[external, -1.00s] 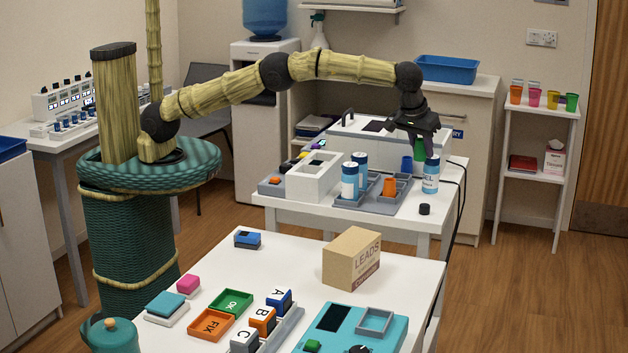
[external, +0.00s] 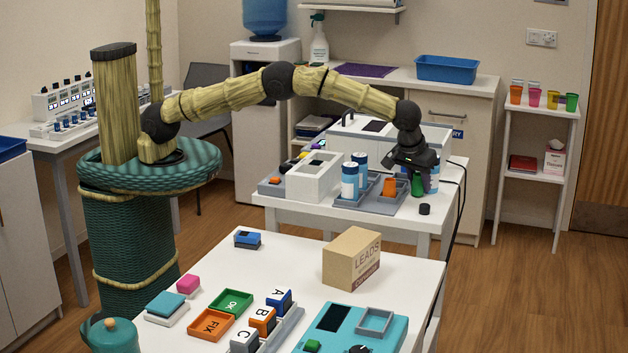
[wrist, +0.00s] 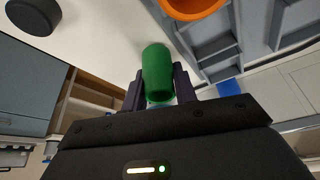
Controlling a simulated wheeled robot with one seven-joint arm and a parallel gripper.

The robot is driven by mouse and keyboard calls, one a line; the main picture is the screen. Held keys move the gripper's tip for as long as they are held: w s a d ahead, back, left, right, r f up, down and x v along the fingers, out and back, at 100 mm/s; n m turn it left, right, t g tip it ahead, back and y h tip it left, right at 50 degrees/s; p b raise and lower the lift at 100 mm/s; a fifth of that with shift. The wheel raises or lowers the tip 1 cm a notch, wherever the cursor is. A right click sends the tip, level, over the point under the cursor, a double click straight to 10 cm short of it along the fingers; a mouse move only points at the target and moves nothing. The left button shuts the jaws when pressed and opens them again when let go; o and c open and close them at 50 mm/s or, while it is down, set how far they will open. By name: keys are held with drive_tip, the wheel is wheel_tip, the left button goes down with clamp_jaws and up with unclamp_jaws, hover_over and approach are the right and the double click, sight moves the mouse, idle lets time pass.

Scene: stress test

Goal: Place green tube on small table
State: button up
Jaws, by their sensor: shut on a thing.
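My gripper (external: 415,172) is low over the white table at the back (external: 406,224), at its right part. Its fingers also show in the wrist view (wrist: 158,88). It is shut on the green tube (external: 417,187), which stands out between the fingers in the wrist view (wrist: 157,70). The tube is beside the grey tray (external: 362,205), to its right. I cannot tell whether its lower end touches the tabletop. Which table counts as the small table is not clear from the pictures.
A black cap (external: 424,209) lies on the bare tabletop near the tube. An orange cup (external: 389,187) stands in the grey tray. Blue and white bottles (external: 350,182) stand to the left.

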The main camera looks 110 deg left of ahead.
drive_tip(key=shift+f, duration=0.3)
drive_tip(key=o, duration=1)
drive_tip(key=shift+c, duration=0.2)
drive_tip(key=shift+o, duration=0.4)
drive_tip(key=shift+f, duration=0.1)
drive_tip(key=v, duration=1.2)
drive_tip(key=shift+r, duration=0.25)
drive_tip(key=shift+s+d, duration=0.1)
